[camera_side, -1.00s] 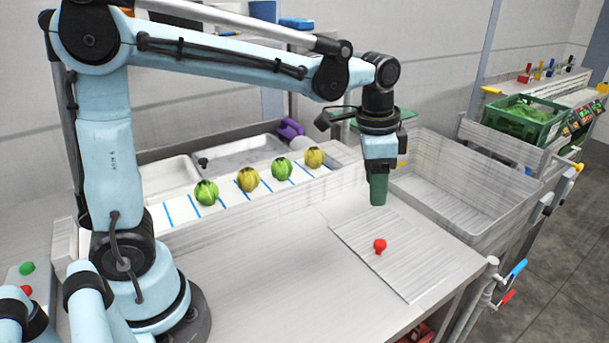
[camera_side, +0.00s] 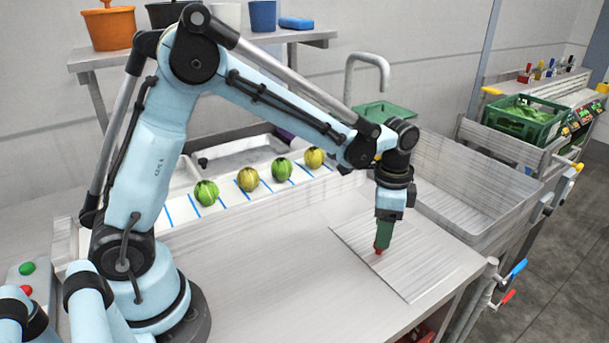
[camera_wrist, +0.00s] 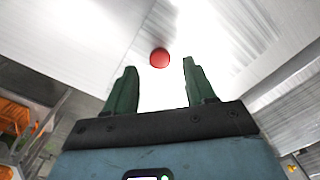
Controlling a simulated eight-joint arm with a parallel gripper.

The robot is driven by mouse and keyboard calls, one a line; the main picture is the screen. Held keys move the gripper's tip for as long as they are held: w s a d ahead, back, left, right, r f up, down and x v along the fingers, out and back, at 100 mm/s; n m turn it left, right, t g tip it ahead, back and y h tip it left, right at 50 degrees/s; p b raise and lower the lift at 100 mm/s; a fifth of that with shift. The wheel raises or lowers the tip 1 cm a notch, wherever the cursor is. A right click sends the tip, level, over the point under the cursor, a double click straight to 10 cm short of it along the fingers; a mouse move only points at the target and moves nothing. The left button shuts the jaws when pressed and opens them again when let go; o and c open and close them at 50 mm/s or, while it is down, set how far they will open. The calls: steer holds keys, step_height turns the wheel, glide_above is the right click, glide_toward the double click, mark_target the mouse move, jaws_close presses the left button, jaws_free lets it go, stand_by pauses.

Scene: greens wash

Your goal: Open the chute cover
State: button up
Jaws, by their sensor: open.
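The chute cover (camera_side: 418,274) is a flat grey panel lying on the worktop, and it looks closed. Its red knob (camera_side: 378,251) stands on it, mostly hidden by my gripper in the side view. My gripper (camera_side: 381,246) points down with its green fingers right at the knob. In the wrist view, the red knob (camera_wrist: 160,58) shows between and just beyond the tips of the two green fingers (camera_wrist: 160,64), which are spread apart. Whether a finger touches the knob cannot be told.
Several green and yellow heads (camera_side: 248,179) stand in a marked row behind the worktop (camera_side: 270,260). A metal sink (camera_side: 465,205) lies right of the cover. A green crate (camera_side: 525,122) is farther right. The worktop left of the cover is clear.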

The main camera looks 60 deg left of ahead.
mark_target(395, 240)
steer(key=shift+f, duration=1.55)
jaws_close()
